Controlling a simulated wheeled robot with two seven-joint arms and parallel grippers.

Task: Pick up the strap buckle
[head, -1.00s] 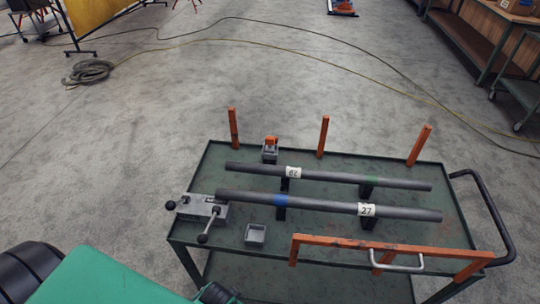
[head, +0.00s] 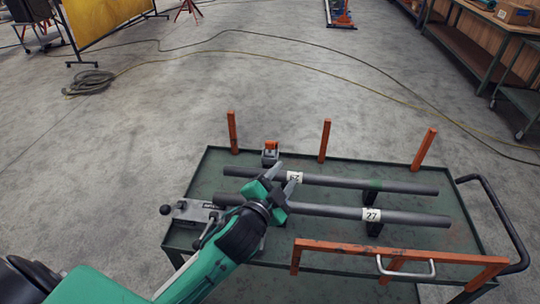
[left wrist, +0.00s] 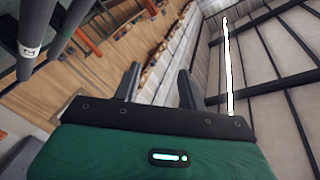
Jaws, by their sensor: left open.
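A small orange and grey piece (head: 270,152), which looks like the strap buckle, is at the far left edge of the green cart. Its lower part is partly hidden by a grey holder or block. My left gripper (head: 284,177) is over the cart, just in front of this piece and apart from it, above the left part of the pipes. Its jaws are open and empty. The left wrist view shows the two open fingers (left wrist: 158,84) with nothing between them; the buckle does not show there. My right gripper is not in view.
Two grey pipes, the far one (head: 380,184) and the near one (head: 410,217), lie on supports on the cart (head: 450,193). Orange posts (head: 325,140) stand along its far edge, an orange rail (head: 350,250) at its near side. A grey clamp (head: 192,211) is at the left.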

